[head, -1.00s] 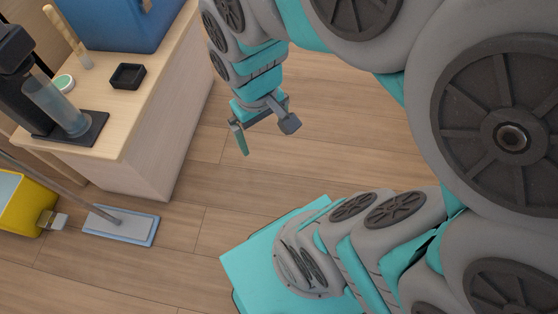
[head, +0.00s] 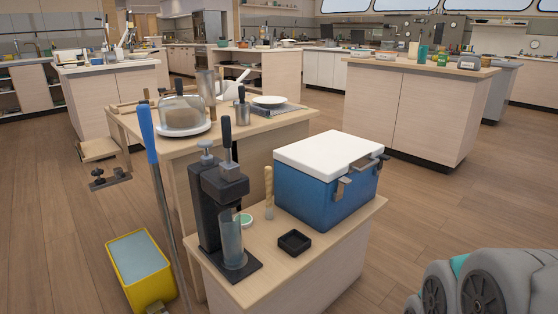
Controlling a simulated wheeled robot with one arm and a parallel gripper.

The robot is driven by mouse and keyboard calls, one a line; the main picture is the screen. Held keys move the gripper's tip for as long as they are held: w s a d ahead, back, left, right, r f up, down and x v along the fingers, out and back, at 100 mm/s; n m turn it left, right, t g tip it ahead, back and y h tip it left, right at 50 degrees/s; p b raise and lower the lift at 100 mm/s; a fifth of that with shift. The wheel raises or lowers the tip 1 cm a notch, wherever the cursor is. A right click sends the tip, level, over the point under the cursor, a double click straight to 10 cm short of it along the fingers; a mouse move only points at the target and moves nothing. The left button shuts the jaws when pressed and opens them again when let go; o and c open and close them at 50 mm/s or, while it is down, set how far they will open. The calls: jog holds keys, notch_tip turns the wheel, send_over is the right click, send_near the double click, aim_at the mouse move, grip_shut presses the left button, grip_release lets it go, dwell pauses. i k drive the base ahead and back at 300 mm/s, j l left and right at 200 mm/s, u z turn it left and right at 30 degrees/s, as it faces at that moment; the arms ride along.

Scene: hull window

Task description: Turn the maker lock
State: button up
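The maker, a black upright machine (head: 219,203), stands at the left front of a low wooden counter (head: 330,262). It has a grey knob-like piece (head: 206,150) on top and a dark upright handle (head: 227,135) beside it. A clear cylinder (head: 232,240) stands on its flat black base (head: 240,268). I cannot tell for certain which part is the lock. My gripper is out of view; only part of my arm shows at the lower right.
A blue cooler with a white lid (head: 322,190), a small black tray (head: 294,243) and a wooden stick-like tool (head: 269,190) share the counter. A blue-handled mop (head: 150,140) and yellow bucket (head: 140,272) stand left. Floor is clear at right.

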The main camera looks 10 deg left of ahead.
aim_at(226, 121)
jog(key=u, duration=0.75)
